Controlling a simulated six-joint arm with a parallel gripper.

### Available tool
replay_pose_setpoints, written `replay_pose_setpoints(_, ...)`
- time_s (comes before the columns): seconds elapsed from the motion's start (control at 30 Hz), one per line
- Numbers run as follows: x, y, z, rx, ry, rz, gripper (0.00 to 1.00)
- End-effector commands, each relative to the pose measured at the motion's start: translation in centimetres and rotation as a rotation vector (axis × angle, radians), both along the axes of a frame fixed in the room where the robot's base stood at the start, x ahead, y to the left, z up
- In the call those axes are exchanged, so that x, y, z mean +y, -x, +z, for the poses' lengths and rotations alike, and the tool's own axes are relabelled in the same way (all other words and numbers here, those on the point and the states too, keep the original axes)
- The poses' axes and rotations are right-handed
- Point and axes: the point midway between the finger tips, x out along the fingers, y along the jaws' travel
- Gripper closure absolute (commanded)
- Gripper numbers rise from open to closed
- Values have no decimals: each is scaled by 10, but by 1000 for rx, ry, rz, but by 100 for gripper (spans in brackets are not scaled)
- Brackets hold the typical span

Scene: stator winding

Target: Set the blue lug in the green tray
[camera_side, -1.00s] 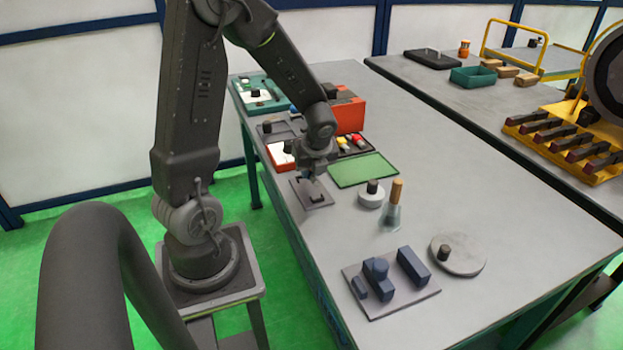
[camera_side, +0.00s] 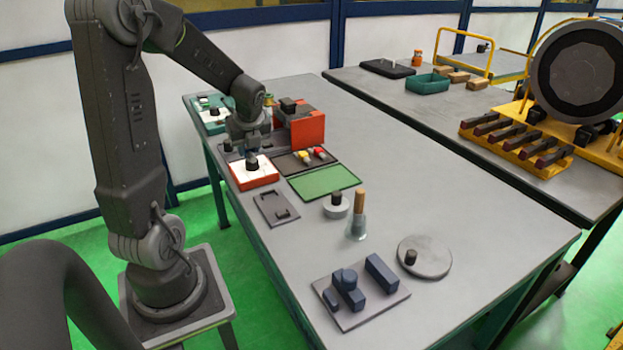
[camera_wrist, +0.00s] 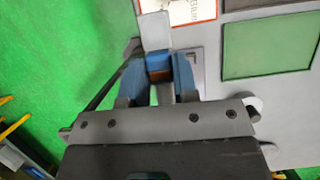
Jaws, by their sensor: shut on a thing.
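My gripper (camera_wrist: 158,85) is shut on a small blue piece, which I take to be the blue lug (camera_wrist: 159,64). A pale grey square part (camera_wrist: 155,31) shows just beyond it; I cannot tell whether it is joined to the lug. In the side view my gripper (camera_side: 251,157) is above or just behind the red-rimmed white tray (camera_side: 262,181); the lug cannot be made out there. The flat green tray (camera_side: 325,181) lies to the right of my gripper, with its middle bare. It also shows at the upper right of the wrist view (camera_wrist: 270,45).
A dark tray with red and yellow pieces (camera_side: 307,158) lies behind the green tray, near an orange-red box (camera_side: 301,130). A grey plate (camera_side: 276,208) lies in front. A white disc with a black knob (camera_side: 336,206) and a wooden-handled tool (camera_side: 357,218) stand nearby.

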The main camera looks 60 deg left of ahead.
Motion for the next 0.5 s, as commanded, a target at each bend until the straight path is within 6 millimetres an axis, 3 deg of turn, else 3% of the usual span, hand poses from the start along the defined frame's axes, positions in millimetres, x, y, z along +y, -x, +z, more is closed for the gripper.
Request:
replay_pose_setpoints(0.1,8,-33,-3,1,0,11,97)
replay_pose_setpoints(0.27,12,-58,-7,0,-3,25,97)
replay_pose_setpoints(0.5,-6,-92,-29,3,-3,23,97)
